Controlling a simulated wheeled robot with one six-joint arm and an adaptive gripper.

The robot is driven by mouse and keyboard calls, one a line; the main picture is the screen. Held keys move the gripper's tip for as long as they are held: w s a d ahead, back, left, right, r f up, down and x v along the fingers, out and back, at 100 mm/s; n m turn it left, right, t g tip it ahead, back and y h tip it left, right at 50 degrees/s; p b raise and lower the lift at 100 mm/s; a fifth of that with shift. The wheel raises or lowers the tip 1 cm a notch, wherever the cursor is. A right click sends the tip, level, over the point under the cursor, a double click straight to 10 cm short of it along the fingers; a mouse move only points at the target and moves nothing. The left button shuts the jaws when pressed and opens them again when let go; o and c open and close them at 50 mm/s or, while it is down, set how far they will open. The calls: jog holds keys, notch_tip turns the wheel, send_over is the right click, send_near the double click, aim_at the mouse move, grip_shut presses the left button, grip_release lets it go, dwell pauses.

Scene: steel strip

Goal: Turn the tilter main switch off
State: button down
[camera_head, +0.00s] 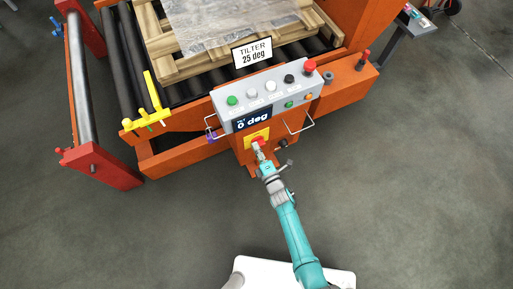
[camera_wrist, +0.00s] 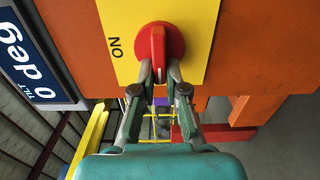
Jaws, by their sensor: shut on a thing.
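The main switch (camera_wrist: 172,42) is a red rotary knob with a raised bar on a yellow plate (camera_wrist: 205,20). In the wrist view its bar stands upright in the picture, and the word ON is printed sideways on the plate to its left. My gripper (camera_wrist: 160,74) is shut on the lower end of the bar, one finger on each side. In the head view the yellow plate (camera_head: 248,138) sits on the orange post below the control box, with my gripper (camera_head: 258,148) at it, hiding part of the switch.
The grey control box (camera_head: 262,97) above has several buttons, a red mushroom button (camera_head: 309,66) and a display (camera_head: 253,119) reading 0 deg. Wire handles (camera_head: 299,126) stick out at both sides. A sign (camera_head: 252,54) reads TILTER 25 deg. The floor around my arm is clear.

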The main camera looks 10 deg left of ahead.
dwell(0.3)
jog(key=c, duration=1.2)
grip_release()
jog(key=v, duration=1.2)
